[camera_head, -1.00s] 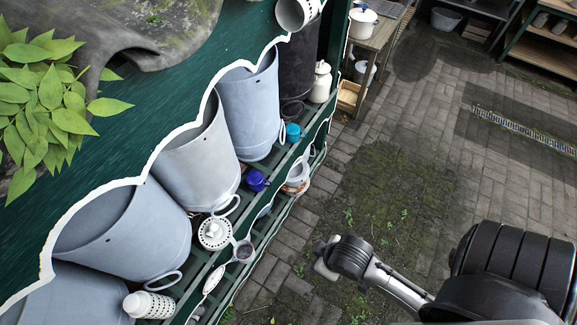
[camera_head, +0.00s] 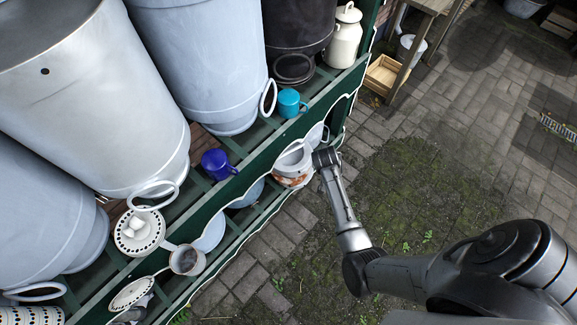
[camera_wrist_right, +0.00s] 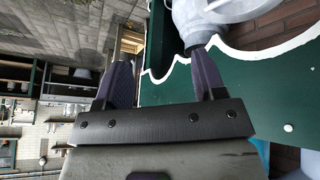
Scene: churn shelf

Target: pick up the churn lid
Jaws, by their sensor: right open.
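A round dark lid-like piece (camera_head: 294,68) lies on the upper shelf at the foot of the dark churn (camera_head: 298,25); I cannot tell for certain that it is the churn lid. A small cream churn (camera_head: 344,40) with its own lid (camera_head: 348,13) on stands to its right. My right gripper (camera_head: 326,157) is at the shelf's front edge, below and in front of these. In the right wrist view the right gripper (camera_wrist_right: 160,57) has its fingers apart with nothing held between them. My left gripper is not in view.
Large grey churns (camera_head: 205,60) fill the upper shelf. A turquoise mug (camera_head: 290,102), a blue mug (camera_head: 217,164) and a perforated white dish (camera_head: 139,232) stand along its edge. A white-rimmed green board (camera_wrist_right: 240,82) is close to the right finger. Paving (camera_head: 450,150) is open at right.

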